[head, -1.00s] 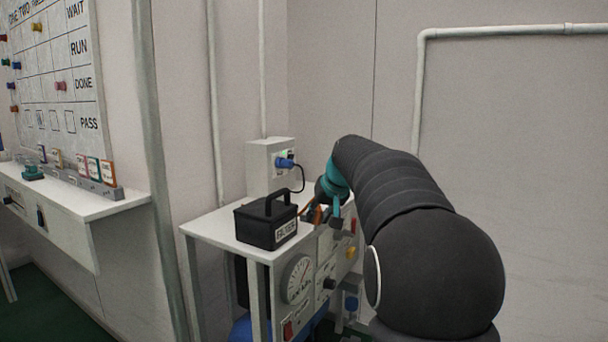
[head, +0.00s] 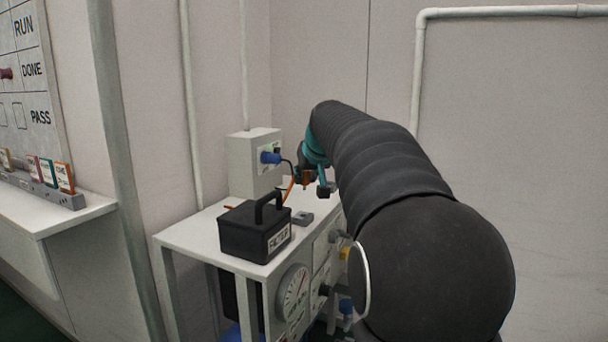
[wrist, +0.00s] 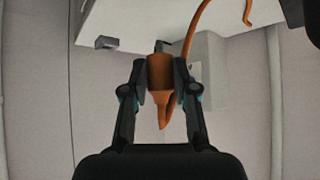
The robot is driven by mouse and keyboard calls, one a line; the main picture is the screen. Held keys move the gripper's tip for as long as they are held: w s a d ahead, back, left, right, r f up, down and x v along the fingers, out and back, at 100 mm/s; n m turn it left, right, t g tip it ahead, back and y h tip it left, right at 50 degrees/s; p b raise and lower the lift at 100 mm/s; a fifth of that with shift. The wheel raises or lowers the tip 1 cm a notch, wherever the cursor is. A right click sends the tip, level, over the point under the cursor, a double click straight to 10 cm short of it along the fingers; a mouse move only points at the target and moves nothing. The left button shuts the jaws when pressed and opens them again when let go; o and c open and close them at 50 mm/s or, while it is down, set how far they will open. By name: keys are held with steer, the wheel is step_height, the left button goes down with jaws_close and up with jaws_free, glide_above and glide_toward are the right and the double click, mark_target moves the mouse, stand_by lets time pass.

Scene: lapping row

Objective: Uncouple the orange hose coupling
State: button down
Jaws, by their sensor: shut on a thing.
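The orange hose coupling (wrist: 160,72) sits between the two fingers of my gripper (wrist: 159,66) in the wrist view, and the fingers are shut on it. A small dark piece shows at its far end. In the head view my gripper (head: 312,184) is raised above the white bench top at its back right, partly hidden by my arm. The orange hose (head: 289,190) hangs beside it, and it curves up at the right in the wrist view (wrist: 197,30). A small grey block (head: 303,217) lies on the bench top, apart from the coupling; it also shows in the wrist view (wrist: 107,42).
A black box with a handle (head: 255,232) stands on the white bench (head: 190,235). Behind it is a pale box (head: 250,175) with a blue plug (head: 270,157) and black cable. A gauge (head: 292,291) is on the bench front. A white counter (head: 45,215) is at left.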

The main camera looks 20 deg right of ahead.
steer(key=shift+a, duration=0.3)
steer(key=shift+d+f+b, duration=0.1)
steer(key=shift+f+b, duration=2.15)
steer(key=shift+f, duration=0.65)
steer(key=shift+f+b, duration=0.85)
steer(key=shift+f, duration=0.5)
steer(key=c, duration=0.8)
jaws_free()
steer(key=v, duration=1.2)
